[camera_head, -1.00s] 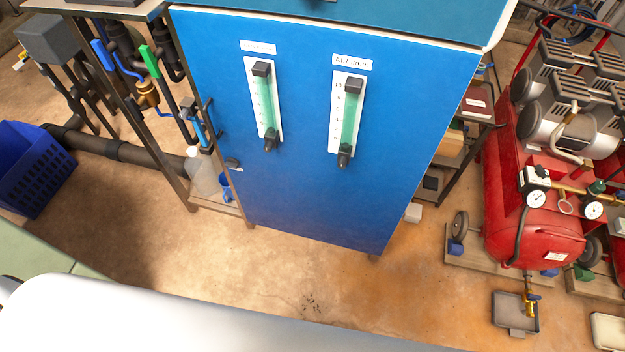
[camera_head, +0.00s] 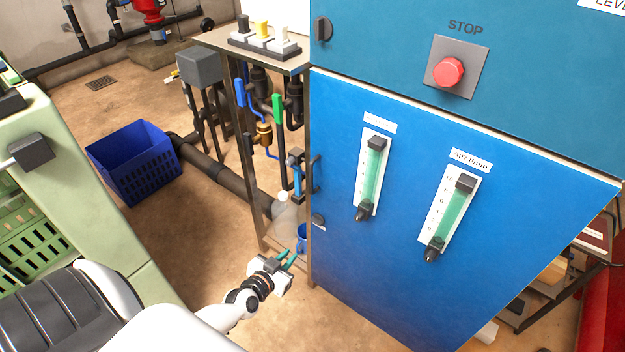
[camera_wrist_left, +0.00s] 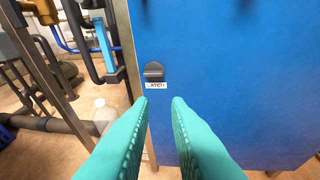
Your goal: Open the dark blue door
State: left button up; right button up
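The blue door (camera_head: 400,260) is the large lower front of a cabinet and looks closed. It carries two green flow gauges. A small dark latch knob (camera_head: 318,220) sits near its left edge; in the left wrist view the knob (camera_wrist_left: 153,72) has a label reading LATCH under it. A black bar handle (camera_head: 315,174) stands at the door's left edge above the knob. My left gripper (camera_head: 290,258) is low, left of the door and below the knob. In the wrist view its teal fingers (camera_wrist_left: 162,100) are apart with nothing between them. My right gripper is not in view.
The teal upper panel (camera_head: 540,70) has a red STOP button (camera_head: 448,72). Left of the cabinet are a pipe frame and a pale bottle (camera_head: 284,215). A blue basket (camera_head: 135,165) stands on the floor beside a green cabinet (camera_head: 90,200). Floor between is clear.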

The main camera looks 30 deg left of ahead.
aim_at(310, 179)
pick_arm(q)
jog(key=w+a+r+n+t+y, duration=0.1)
jog(key=w+r+t, duration=0.1)
jog(key=r, duration=0.6)
jog(key=w+a+r+t, duration=0.1)
jog(key=w+r+t, duration=0.15)
jog(key=r, duration=0.55)
jog(key=shift+n+g, duration=0.3)
jog(key=shift+g, duration=0.15)
jog(key=w, duration=0.4)
jog(key=w+b, duration=0.1)
jog(key=w, duration=0.3)
jog(key=w+a+b, duration=0.1)
jog(key=w, duration=0.3)
jog(key=shift+f, duration=0.25)
grip_shut()
